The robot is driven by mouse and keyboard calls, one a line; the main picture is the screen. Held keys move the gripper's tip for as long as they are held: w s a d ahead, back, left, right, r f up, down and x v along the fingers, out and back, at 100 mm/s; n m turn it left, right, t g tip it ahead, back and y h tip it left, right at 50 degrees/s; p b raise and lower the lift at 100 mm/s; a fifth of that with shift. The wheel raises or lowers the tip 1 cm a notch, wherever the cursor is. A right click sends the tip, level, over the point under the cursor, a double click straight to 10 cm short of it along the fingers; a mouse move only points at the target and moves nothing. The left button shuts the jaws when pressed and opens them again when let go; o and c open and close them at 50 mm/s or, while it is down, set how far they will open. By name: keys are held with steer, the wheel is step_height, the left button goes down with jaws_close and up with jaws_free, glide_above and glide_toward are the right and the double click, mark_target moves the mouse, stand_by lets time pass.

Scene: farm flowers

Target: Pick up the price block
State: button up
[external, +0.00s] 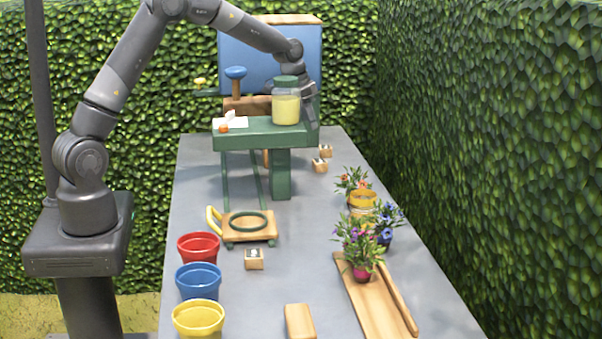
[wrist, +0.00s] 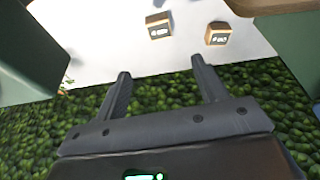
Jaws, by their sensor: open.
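Three small wooden blocks with pale labels could be the price block. Two stand close together on the grey table beside the green stand, a nearer one (external: 320,165) and a farther one (external: 326,150). The wrist view shows two labelled blocks, one at the left (wrist: 158,27) and one at the right (wrist: 218,34). A third block (external: 254,259) sits at mid-table, near the pots. My gripper (wrist: 161,70) is open and empty, apart from both blocks, which lie beyond its fingertips. In the external view my gripper is mostly hidden behind the jar and stand.
A green stand (external: 280,175) bears a jar of yellow contents (external: 286,108). Red (external: 199,246), blue (external: 199,280) and yellow (external: 198,318) pots line the left edge. Flowers and a wooden tray (external: 370,305) occupy the right. Hedges border the table.

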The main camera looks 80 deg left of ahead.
glide_above(320, 160)
steer(key=s, duration=0.2)
steer(key=f, duration=0.7)
steer(key=shift+d+f, duration=0.2)
steer(key=shift+f, duration=0.15)
steer(key=x, duration=0.5)
steer(key=shift+w+f, duration=0.15)
steer(key=shift+f, duration=0.2)
steer(key=c, duration=1.1)
